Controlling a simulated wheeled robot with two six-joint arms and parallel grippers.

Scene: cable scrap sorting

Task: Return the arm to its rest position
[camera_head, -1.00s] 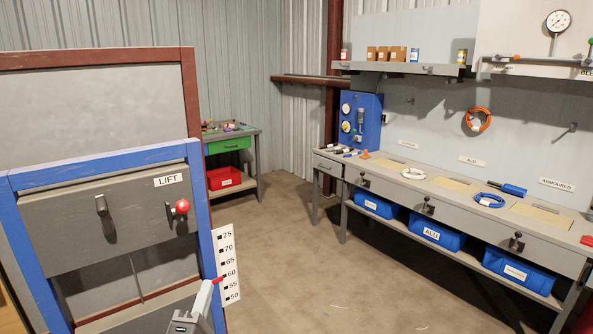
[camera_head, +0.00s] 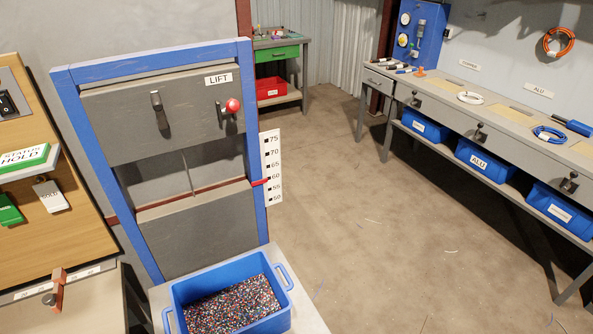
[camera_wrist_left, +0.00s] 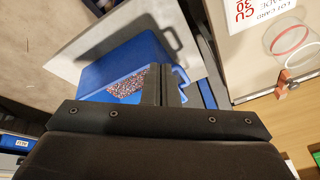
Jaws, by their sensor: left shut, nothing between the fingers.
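My left gripper (camera_wrist_left: 163,84) shows in the left wrist view, its dark fingers shut together with nothing between them. Beyond the fingers is a blue bin (camera_wrist_left: 150,48) holding mixed coloured granules. The gripper covers part of the bin, and I cannot tell the gap between them. In the head view the same bin (camera_head: 281,295) stands on a pale surface in front of the lift frame. Neither gripper shows in the head view now.
The blue-framed lift panel (camera_head: 135,100) with a red-knobbed lever stands behind the bin. A slanted wooden board (camera_head: 60,180) with a HOLD sign is at left. The workbench (camera_head: 480,115) with blue bins below runs along the right. The floor between is clear apart from small scraps.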

